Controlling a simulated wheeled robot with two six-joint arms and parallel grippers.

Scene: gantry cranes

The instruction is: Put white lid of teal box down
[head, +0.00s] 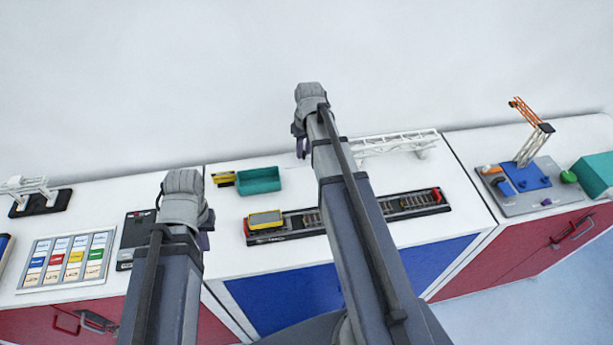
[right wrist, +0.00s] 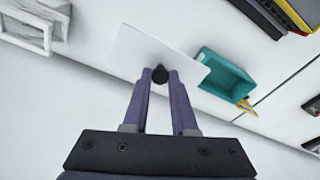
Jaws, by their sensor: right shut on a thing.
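The white lid (right wrist: 150,48) shows in the right wrist view as a flat plate with a black knob (right wrist: 160,75). My right gripper (right wrist: 160,78) is shut on that knob. The open teal box (right wrist: 226,78) is beside the lid in that view, partly behind the lid's edge. In the head view the teal box (head: 260,180) sits on the middle worktop, left of my right gripper (head: 301,148). I cannot make out the lid there against the white. My left gripper (head: 203,238) is low at the left, mostly hidden by its own wrist.
A yellow piece (head: 223,178) lies left of the teal box. A track with a yellow-topped wagon (head: 265,219) runs along the front. A white lattice gantry (head: 395,143) lies back right. White worktop is bare between box and gantry.

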